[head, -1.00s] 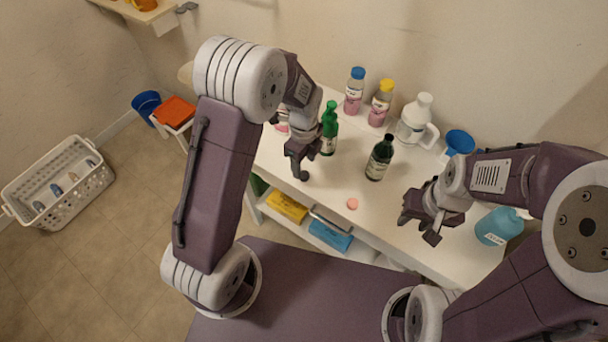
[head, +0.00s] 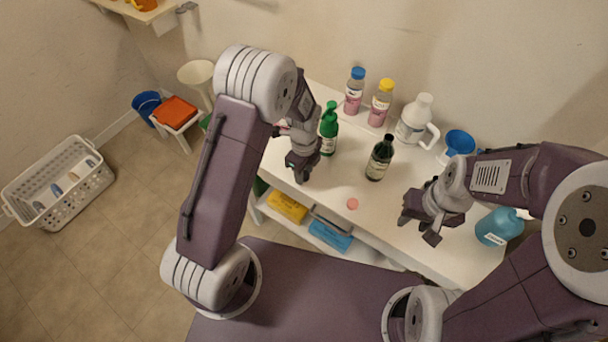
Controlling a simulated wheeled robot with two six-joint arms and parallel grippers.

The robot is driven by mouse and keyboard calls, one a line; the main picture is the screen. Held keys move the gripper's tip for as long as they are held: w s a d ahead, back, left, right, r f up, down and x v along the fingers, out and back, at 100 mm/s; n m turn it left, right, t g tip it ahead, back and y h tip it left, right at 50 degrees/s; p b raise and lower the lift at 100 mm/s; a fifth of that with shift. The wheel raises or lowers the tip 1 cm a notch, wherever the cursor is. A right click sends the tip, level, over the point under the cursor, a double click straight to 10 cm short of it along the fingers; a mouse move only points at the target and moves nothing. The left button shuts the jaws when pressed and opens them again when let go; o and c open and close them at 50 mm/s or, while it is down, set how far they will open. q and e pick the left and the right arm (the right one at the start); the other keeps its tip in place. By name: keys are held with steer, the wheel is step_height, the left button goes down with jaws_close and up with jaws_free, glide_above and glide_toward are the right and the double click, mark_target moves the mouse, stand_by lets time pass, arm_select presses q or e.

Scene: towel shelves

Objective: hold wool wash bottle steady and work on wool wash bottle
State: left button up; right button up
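Several bottles stand upright on the white table; their labels are too small to read, so I cannot tell which is the wool wash bottle. There is a green bottle with a green top (head: 329,130), a dark green bottle (head: 379,160), a blue-capped pink bottle (head: 354,92), a yellow-capped pink bottle (head: 380,104), a white jug (head: 412,122) and a teal bottle (head: 497,227). My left gripper (head: 299,171) points down left of the green bottle, apart from the dark one; its finger gap is unclear. My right gripper (head: 420,228) is open and empty, between the dark green and teal bottles.
A small pink disc (head: 352,204) lies on the white table (head: 335,185). A blue container (head: 459,143) stands at the back right. Yellow (head: 288,207) and blue (head: 331,236) folded items lie on the lower shelf. A white basket (head: 62,190) is on the floor at left.

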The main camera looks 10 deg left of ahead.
mark_target(305, 175)
arm_select(q)
jaws_close()
steer(key=shift+r, duration=0.3)
steer(key=r, duration=0.4)
steer(key=shift+d, duration=0.2)
steer(key=s+d+r, duration=0.5)
steer(key=d+r, duration=0.1)
steer(key=d, duration=0.4)
steer(key=shift+r, duration=0.2)
steer(key=shift+s, duration=0.1)
